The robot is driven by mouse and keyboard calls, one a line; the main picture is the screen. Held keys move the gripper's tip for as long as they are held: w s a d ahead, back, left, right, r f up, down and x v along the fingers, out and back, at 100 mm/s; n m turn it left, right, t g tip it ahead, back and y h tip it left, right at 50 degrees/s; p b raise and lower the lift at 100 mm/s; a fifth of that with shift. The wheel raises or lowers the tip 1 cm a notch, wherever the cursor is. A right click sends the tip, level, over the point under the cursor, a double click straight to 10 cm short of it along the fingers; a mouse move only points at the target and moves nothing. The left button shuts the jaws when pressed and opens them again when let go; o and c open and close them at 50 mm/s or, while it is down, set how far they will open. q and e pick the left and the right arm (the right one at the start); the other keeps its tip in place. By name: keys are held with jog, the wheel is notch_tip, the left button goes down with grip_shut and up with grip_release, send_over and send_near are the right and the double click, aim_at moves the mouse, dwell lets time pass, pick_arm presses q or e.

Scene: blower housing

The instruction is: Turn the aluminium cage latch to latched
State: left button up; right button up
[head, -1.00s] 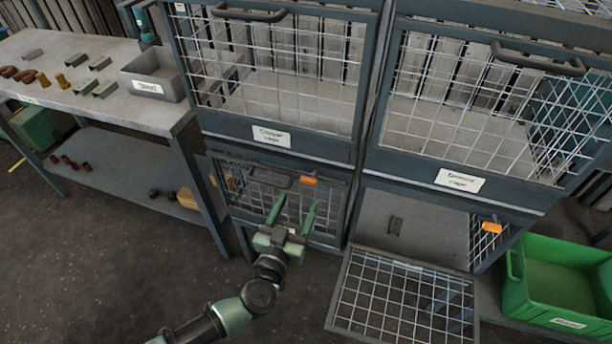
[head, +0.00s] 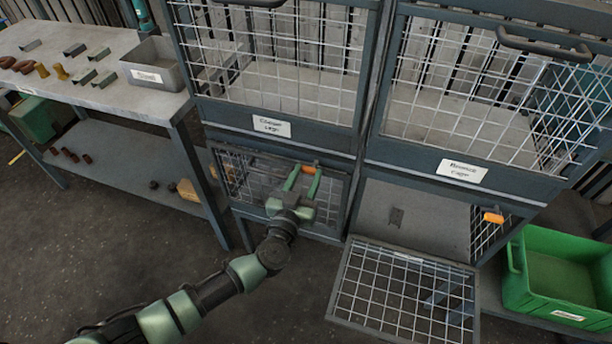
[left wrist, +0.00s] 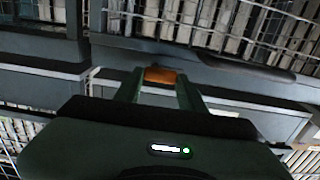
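The orange latch handle (head: 309,169) lies sideways at the top edge of the closed lower-left mesh door (head: 240,180). I can read no aluminium label on that cage. My left gripper (head: 306,174) is at this handle, its two green fingers apart and pointing up at it. In the left wrist view the orange handle (left wrist: 160,75) shows between the fingertips of my gripper (left wrist: 160,82), close to both; contact cannot be made out. My right gripper is not in view.
The lower-right mesh door (head: 400,295) hangs open in front, with another orange latch (head: 493,217) beside its opening. A green bin (head: 560,270) stands at right. A workbench (head: 110,95) with metal parts and a grey tray (head: 155,75) stands at left.

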pick_arm(q)
grip_shut()
jog(key=n, duration=0.2)
jog(key=shift+f+n+p, duration=0.2)
jog(key=shift+n+p, duration=0.1)
jog(key=shift+n, duration=0.1)
jog(key=n, duration=0.4)
jog(key=shift+f+n, duration=0.25)
jog(key=shift+n, duration=0.05)
jog(key=n+b, duration=0.1)
jog(key=n, duration=0.2)
jog(key=n+b, duration=0.1)
jog(key=n, duration=0.2)
jog(key=n+b, duration=0.1)
jog(key=n, duration=0.3)
jog(key=shift+s+d+f, duration=0.1)
jog(key=shift+d+f, duration=0.1)
jog(key=shift+f, duration=0.1)
jog(key=shift+n, duration=0.3)
jog(key=o, duration=1.3)
grip_release()
jog(key=shift+r, duration=0.1)
